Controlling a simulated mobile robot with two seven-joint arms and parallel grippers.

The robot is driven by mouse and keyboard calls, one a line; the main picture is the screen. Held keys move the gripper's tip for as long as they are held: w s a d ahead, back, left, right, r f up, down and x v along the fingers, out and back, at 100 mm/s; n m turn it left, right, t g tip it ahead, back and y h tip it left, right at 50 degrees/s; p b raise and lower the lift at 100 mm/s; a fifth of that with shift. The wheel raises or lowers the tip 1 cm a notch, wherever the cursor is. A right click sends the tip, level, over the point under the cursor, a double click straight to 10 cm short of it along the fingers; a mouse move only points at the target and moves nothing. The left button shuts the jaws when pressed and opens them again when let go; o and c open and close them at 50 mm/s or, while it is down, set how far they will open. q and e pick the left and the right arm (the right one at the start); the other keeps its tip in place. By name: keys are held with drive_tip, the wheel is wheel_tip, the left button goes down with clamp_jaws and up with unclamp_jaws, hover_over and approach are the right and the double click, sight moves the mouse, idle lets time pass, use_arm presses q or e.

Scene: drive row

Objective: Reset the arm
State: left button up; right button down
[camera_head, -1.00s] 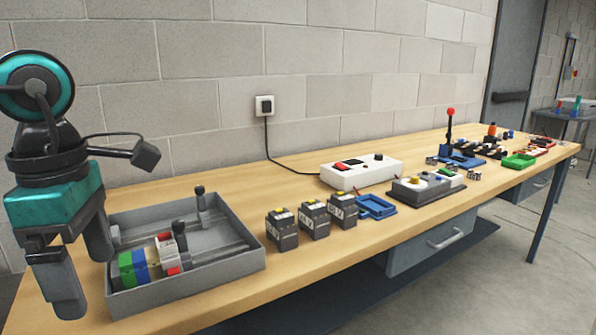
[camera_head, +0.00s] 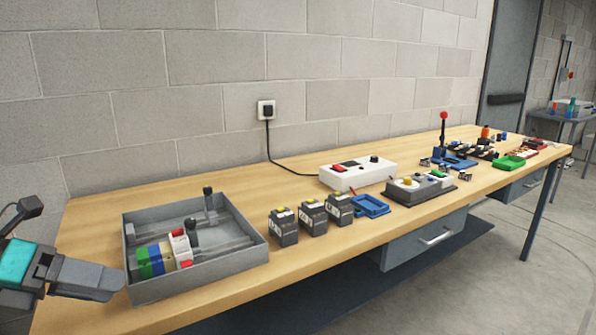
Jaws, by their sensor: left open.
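My left gripper (camera_head: 92,278) is at the lower left edge of the head view. Its teal and dark body is partly cut off by the picture edge. Its grey fingers point right, beside the near left corner of the grey tray (camera_head: 205,283), and hold nothing that I can see. The left arm behind it is mostly out of view. My right gripper is not in view.
The tray holds coloured blocks (camera_head: 157,258) and two black-knobbed levers. Several dark boxes (camera_head: 284,227) stand to its right. A white box (camera_head: 357,173) is wired to a wall socket (camera_head: 266,110). The table front between tray and boxes is clear.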

use_arm(q)
drive_tip(key=s+a+f+n+t+y+p, duration=0.1)
drive_tip(key=a+f+n+t+y+p, duration=0.3)
drive_tip(key=f+n, duration=0.6)
drive_tip(key=s+a+f+n+t+y+b, duration=0.15)
drive_tip(key=f+n+t, duration=0.4)
drive_tip(key=n, duration=0.75)
drive_tip(key=s+d+f+n+g+y+p, duration=0.1)
drive_tip(key=s+d+f+n, duration=0.3)
drive_tip(key=d+f+n, duration=0.2)
drive_tip(key=s+d+f+n+g+y+p, duration=0.1)
drive_tip(key=s+d+f+n, duration=0.3)
drive_tip(key=d, duration=0.5)
wheel_tip(320, 180, down, 3)
drive_tip(key=n+g+y, duration=0.1)
drive_tip(key=n, duration=0.2)
drive_tip(key=shift+r+n+p, duration=0.2)
drive_tip(key=shift+n+p, duration=0.2)
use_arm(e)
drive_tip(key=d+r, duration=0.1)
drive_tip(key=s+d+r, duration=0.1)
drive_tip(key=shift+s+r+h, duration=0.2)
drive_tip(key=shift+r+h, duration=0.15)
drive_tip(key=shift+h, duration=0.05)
use_arm(q)
drive_tip(key=shift+w+g, duration=0.1)
drive_tip(key=shift+g, duration=0.15)
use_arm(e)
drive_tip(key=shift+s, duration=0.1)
